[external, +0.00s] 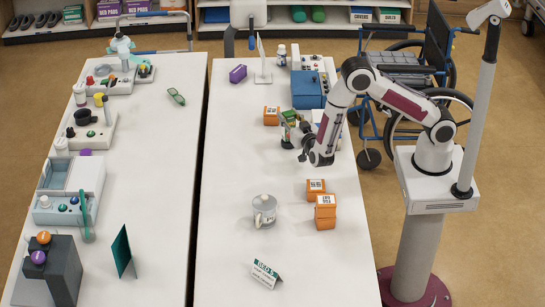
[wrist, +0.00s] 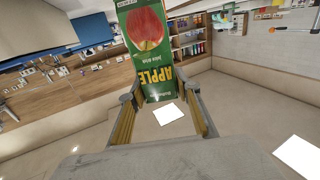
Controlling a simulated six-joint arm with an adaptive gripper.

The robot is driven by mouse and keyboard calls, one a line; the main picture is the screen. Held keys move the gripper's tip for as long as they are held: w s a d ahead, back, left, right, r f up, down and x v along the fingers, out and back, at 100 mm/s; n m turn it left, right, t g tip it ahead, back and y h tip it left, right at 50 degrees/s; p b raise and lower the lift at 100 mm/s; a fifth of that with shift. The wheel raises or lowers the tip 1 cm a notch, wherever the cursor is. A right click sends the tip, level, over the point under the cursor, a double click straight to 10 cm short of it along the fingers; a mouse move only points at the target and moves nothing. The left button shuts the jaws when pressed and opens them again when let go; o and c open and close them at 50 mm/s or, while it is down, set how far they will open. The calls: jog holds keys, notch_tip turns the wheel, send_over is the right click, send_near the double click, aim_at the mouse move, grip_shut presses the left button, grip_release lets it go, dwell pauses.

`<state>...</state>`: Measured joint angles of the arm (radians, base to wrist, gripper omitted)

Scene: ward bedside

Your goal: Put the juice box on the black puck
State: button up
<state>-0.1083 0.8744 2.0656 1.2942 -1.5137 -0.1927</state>
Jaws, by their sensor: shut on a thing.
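The juice box (external: 288,127) is green with a red apple picture. It is at my gripper (external: 299,136) over the right table. In the wrist view the juice box (wrist: 150,45) stands between the two fingertips of my gripper (wrist: 160,98), which is shut on it. Its printing appears upside down there. I cannot tell from the external view whether its base touches the table. A dark round thing (external: 83,117) is on a device on the left table; I cannot tell whether it is the black puck.
An orange box (external: 271,116) and a blue case (external: 308,90) are near the juice box. Orange boxes (external: 325,212), a lidded mug (external: 264,210) and a bed sign (external: 266,272) stand toward the front. A narrow gap (external: 199,170) separates the tables. The right table's left middle is clear.

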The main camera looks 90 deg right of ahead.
jog(key=shift+f, duration=0.25)
jog(key=o, duration=1.2)
jog(key=shift+o, duration=0.2)
jog(key=shift+r, duration=0.1)
jog(key=shift+v, duration=3.75)
jog(key=shift+w, duration=0.1)
